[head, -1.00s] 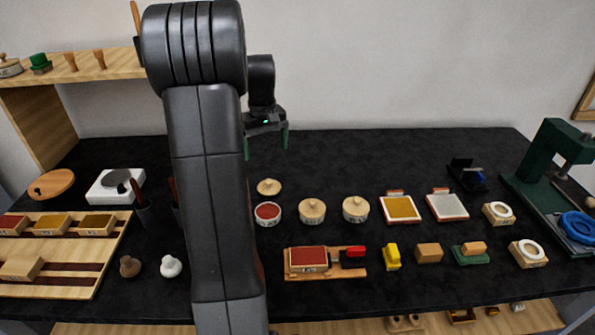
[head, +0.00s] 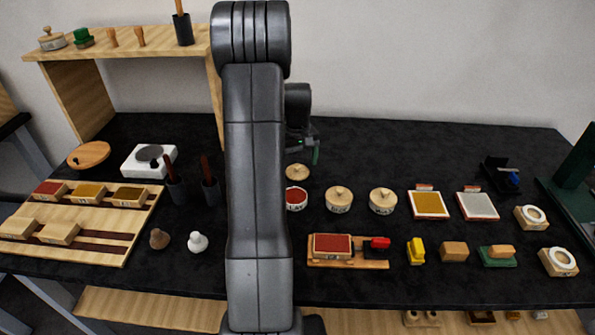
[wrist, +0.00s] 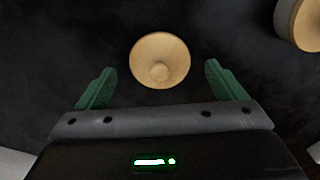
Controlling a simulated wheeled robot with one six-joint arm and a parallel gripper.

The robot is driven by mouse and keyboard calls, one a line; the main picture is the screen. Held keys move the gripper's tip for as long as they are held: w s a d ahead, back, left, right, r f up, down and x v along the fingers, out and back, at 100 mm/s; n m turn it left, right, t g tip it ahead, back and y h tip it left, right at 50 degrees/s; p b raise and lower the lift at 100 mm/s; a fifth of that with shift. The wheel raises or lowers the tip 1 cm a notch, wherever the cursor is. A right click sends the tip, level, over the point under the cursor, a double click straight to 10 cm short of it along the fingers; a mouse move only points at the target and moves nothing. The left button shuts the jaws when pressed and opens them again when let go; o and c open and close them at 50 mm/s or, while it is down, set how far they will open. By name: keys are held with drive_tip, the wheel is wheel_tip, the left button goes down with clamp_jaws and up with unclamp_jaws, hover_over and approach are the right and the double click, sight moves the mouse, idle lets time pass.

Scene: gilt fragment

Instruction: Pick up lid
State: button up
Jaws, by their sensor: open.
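The lid (head: 297,172) is a small round pale wooden disc with a knob, lying on the black table just behind an open round pot with a red top (head: 296,199). In the wrist view the lid (wrist: 160,60) is seen from above, knob towards me, between and slightly beyond the two green fingertips. My gripper (head: 303,152) is open and empty above the lid, with a clear gap on both sides. My arm hides part of the gripper in the head view.
Two lidded wooden pots (head: 339,199) (head: 383,201) stand to the right of the red pot. Dark holders with red-brown sticks (head: 210,188) stand left of my arm. A wooden shelf (head: 140,50) rises at back left. The table behind the lid is clear.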

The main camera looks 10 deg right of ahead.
drive_tip(key=shift+f, duration=0.95)
drive_tip(key=shift+c, duration=0.4)
drive_tip(key=c, duration=1)
drive_tip(key=shift+r, duration=0.15)
